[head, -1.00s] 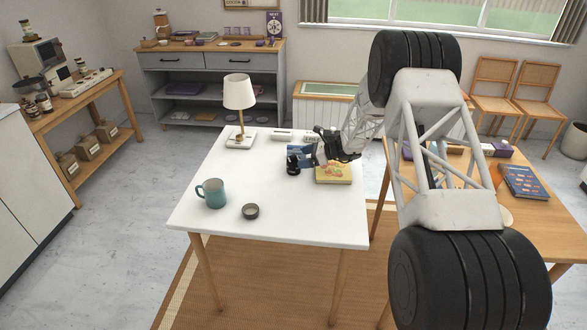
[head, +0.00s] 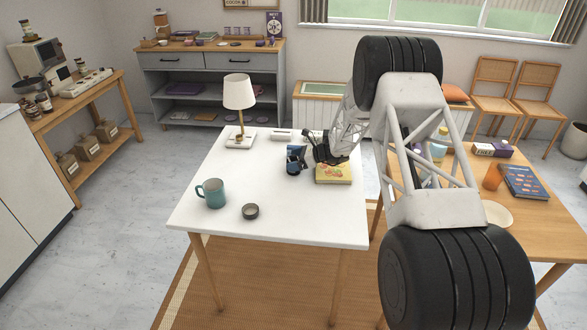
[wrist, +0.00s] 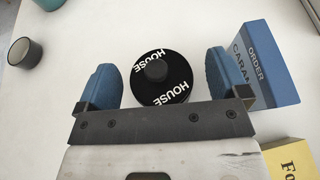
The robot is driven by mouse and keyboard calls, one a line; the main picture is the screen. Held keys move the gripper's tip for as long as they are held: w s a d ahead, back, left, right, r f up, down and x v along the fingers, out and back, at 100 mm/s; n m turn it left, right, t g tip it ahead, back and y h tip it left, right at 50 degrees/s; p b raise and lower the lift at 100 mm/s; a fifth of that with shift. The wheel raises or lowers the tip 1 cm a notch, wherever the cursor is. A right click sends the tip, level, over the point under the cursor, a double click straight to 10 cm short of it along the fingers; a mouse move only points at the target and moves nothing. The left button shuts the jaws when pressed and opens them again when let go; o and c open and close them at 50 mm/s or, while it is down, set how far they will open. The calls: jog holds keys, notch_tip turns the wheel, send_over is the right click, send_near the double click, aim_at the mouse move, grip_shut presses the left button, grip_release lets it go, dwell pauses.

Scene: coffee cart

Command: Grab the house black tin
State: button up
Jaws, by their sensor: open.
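The house black tin (wrist: 150,87) is round, with a black lid, a knob and white "HOUSE" lettering. In the wrist view it stands between the blue pads of my gripper (wrist: 163,82), with a gap on each side. My gripper is open and holds nothing. In the head view the tin (head: 293,168) is small and partly hidden by my gripper (head: 304,158) at the far right part of the white table (head: 270,222).
A blue box (wrist: 262,65) reading "ORDER CARAM..." stands close beside the right finger. A yellow book (head: 334,174) lies right of the tin. A lamp (head: 240,95), teal mug (head: 211,194) and small dark cup (head: 250,211) stand apart. The table's middle is clear.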

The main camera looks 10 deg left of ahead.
aim_at(295, 160)
jog(key=shift+c, duration=0.2)
jog(key=c, duration=1)
jog(key=shift+r, duration=0.2)
jog(key=shift+c, duration=0.2)
jog(key=shift+r, duration=0.55)
jog(key=shift+s+d+r, duration=0.1)
jog(key=shift+s+r, duration=0.1)
jog(key=shift+r, duration=0.35)
jog(key=shift+s+r, duration=0.2)
jog(key=shift+r, duration=0.35)
jog(key=s+d, duration=0.2)
jog(key=s, duration=0.5)
jog(key=s+d+r, duration=0.1)
jog(key=s+d, duration=0.1)
jog(key=s, duration=0.5)
jog(key=shift+s+d+r, duration=0.2)
jog(key=shift+s+d, duration=0.05)
jog(key=shift+d, duration=0.05)
